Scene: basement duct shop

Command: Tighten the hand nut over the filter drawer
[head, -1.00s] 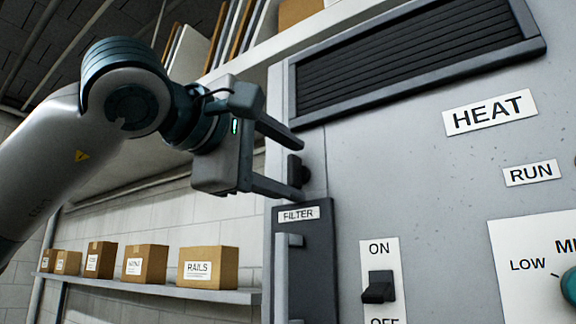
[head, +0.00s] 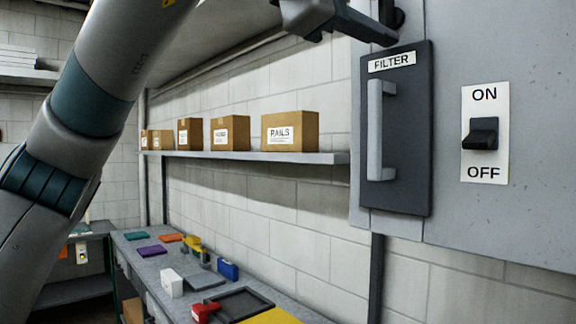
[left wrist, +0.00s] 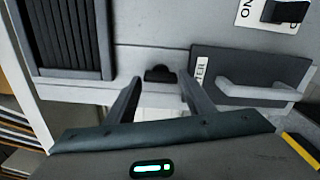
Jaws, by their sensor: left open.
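The hand nut is a small black knob (head: 396,18) on the grey cabinet face, just above the dark filter drawer (head: 408,150) with its FILTER label and grey handle. It sits at the top edge of the head view. My left gripper (head: 372,24) is only partly in view there, with its lower finger just under the nut. In the left wrist view the black nut (left wrist: 158,73) lies between the tips of my open left gripper (left wrist: 160,84), and no grip on it shows. The filter drawer (left wrist: 232,63) is right of the fingers there. My right gripper is not in view.
An ON/OFF switch (head: 480,134) is right of the drawer. A wall shelf (head: 240,156) with several cardboard boxes runs left of the cabinet. Below is a workbench (head: 140,246) with several small coloured items. A dark louvred grille (left wrist: 72,35) is left in the wrist view.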

